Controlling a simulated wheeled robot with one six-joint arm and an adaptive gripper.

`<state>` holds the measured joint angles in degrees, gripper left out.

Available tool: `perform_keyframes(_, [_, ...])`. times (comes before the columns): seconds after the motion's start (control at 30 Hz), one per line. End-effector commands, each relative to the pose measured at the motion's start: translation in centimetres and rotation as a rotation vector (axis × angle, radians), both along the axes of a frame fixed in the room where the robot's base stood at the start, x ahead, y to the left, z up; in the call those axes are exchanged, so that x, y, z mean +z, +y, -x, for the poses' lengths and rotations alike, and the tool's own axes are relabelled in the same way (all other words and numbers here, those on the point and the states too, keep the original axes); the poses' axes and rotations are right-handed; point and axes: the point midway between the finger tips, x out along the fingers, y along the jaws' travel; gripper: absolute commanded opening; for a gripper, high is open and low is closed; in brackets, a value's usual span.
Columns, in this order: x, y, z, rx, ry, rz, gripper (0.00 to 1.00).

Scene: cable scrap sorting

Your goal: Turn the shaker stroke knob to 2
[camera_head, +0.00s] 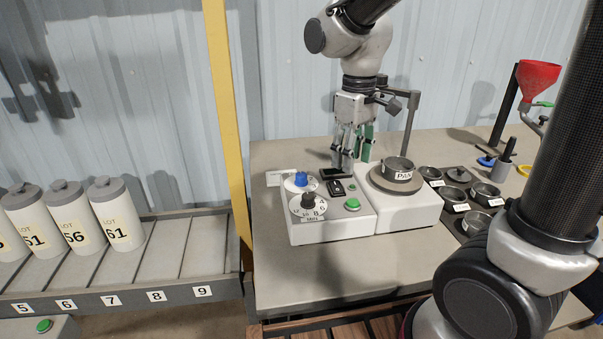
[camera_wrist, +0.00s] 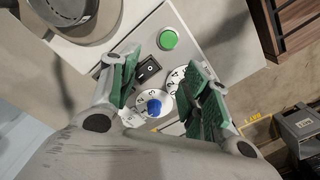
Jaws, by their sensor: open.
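The shaker's control box (camera_head: 330,226) stands at the left end of the bench and has two knobs on white numbered dials. The blue knob (camera_head: 301,179) is at the back; the black knob (camera_head: 308,201) is in front, with a label that seems to read MIN. I cannot tell which is the stroke knob, nor its exact setting. My gripper (camera_head: 353,160) is open and points down behind and right of the blue knob. In the wrist view, the blue knob (camera_wrist: 154,107) shows between the open green-padded fingers (camera_wrist: 165,92), apart from both. The right finger partly hides the other dial (camera_wrist: 177,78).
A black rocker switch (camera_head: 336,187) and a green button (camera_head: 352,204) sit beside the dials. The shaker platform holds a labelled pan (camera_head: 398,168). Several small cups (camera_head: 453,194) and a red funnel (camera_head: 538,78) are right.

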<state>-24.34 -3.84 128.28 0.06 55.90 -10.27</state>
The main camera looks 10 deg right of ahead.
Motion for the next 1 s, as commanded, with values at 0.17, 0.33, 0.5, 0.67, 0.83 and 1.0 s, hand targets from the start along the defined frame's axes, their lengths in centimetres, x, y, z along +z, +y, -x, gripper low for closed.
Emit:
perform_keyframes(0.17, [-2.9,6.7,-5.1,0.307,0.052,0.019,0.47])
perform_keyframes(0.33, [-1.6,9.4,-9.2,0.569,-0.004,-0.003,0.47])
perform_keyframes(0.5, [-1.7,9.4,-9.3,0.692,-0.004,-0.004,0.47])
perform_keyframes(0.67, [-3.7,9.3,-9.2,0.702,-0.002,-0.004,0.47])
perform_keyframes(0.83, [-6.7,9.3,-9.2,0.700,-0.001,-0.003,0.47])
perform_keyframes(1.0, [-8.7,9.3,-9.2,0.699,-0.003,-0.004,0.47])
